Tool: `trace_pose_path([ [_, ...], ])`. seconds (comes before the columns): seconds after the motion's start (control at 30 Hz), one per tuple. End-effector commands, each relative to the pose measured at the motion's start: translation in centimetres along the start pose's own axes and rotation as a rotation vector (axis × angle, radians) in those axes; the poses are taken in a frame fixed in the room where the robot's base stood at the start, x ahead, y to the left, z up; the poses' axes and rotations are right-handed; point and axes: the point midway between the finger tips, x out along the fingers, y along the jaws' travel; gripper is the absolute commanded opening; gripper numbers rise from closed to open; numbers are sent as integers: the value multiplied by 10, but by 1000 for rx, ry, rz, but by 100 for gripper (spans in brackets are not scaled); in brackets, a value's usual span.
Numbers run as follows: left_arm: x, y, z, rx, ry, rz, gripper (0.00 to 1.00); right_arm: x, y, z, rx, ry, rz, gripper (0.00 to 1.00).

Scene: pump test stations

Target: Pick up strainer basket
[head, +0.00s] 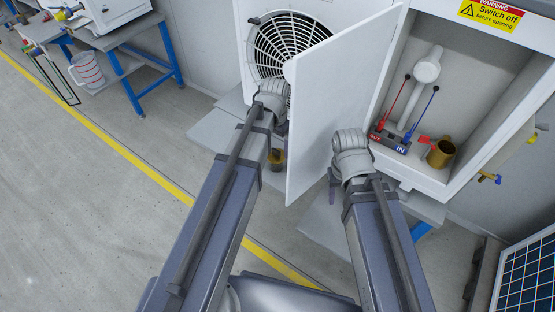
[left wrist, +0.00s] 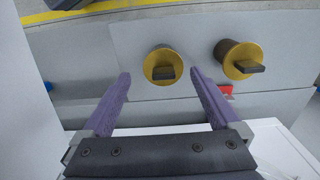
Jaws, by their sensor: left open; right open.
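Two round brass pieces with dark bar handles show in the left wrist view. One brass piece (left wrist: 153,66) lies between and just beyond my left gripper's fingertips (left wrist: 160,75); the other (left wrist: 236,57) is to the right. I cannot tell for sure which is the strainer basket. My left gripper is open and empty. In the head view, its wrist largely hides it, and a brass piece (head: 277,160) shows just below, on the grey shelf. My right gripper (head: 334,187) is mostly hidden below its wrist, beside the open white door.
The open white door (head: 335,110) stands between my arms. The cabinet at right holds a brass cup (head: 440,153), red and blue levers (head: 400,103) and a white pipe. A fan grille (head: 285,42) is behind my left wrist.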

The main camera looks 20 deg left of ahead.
Motion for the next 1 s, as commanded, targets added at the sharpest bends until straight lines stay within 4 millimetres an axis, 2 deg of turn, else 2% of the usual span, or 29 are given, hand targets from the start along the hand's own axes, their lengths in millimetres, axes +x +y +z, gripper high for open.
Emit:
trace_pose_path([
  [0.03,8,0,0,0,0,0,96,8,-1,0,0,0,0,50],
  [0.2,23,0,-1,0,0,0,96,23,-2,-2,0,0,0,50],
  [0.47,26,-1,-2,0,0,0,96,26,-2,-2,0,0,0,50],
  [0.83,68,-5,-10,0,0,0,96,67,-6,-4,0,0,0,50],
  [1.0,76,-4,-10,0,0,0,96,75,-7,-5,0,0,0,50],
])
